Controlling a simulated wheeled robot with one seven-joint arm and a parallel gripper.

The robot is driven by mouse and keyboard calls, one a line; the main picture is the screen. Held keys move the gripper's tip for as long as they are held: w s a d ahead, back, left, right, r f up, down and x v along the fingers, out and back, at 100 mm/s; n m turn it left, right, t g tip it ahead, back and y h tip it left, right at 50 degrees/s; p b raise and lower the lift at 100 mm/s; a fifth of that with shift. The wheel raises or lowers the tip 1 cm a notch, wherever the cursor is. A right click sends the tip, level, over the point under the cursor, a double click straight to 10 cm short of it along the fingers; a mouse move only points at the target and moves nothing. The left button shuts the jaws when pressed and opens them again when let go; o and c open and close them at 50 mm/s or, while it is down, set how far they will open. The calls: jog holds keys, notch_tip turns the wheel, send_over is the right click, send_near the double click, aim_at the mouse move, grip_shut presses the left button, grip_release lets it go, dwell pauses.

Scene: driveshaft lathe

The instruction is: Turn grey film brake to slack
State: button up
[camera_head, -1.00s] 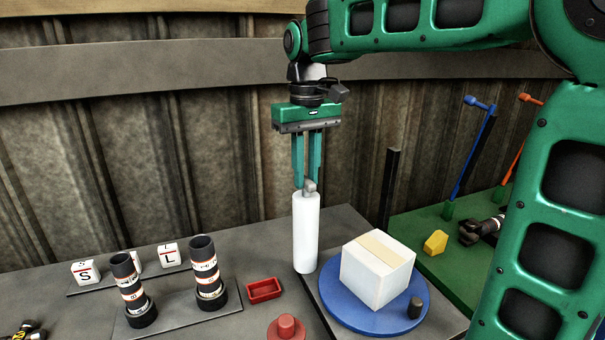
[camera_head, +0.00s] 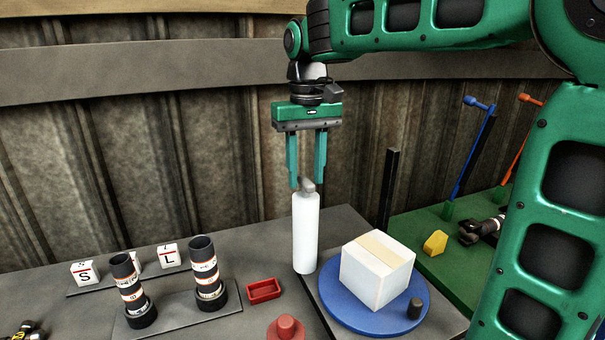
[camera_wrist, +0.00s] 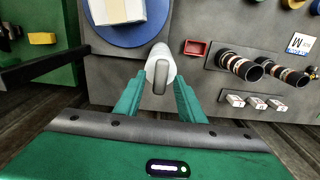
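The grey film brake (camera_head: 307,186) is a small grey lever on top of an upright white film roll (camera_head: 305,235). In the wrist view the brake (camera_wrist: 161,77) is a rounded bar pointing up and down the picture, over the white roll's top. My gripper (camera_head: 307,181) points straight down just above the roll. Its two teal fingers are spread apart with the brake between their tips, and a gap shows on each side. In the wrist view the fingers lie left and right of the brake. Whether the tips reach down past its top is hard to tell.
A white box (camera_head: 377,270) sits on a blue turntable (camera_head: 340,313) right of the roll. A black post (camera_head: 389,190) stands behind it. A red tray (camera_head: 264,290), a red button (camera_head: 286,328) and two dark cylinders (camera_head: 207,275) stand to the left.

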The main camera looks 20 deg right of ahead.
aim_at(306, 179)
notch_tip(306, 179, up, 11)
jog(key=shift+f, duration=0.2)
dwell(0.7)
dwell(0.5)
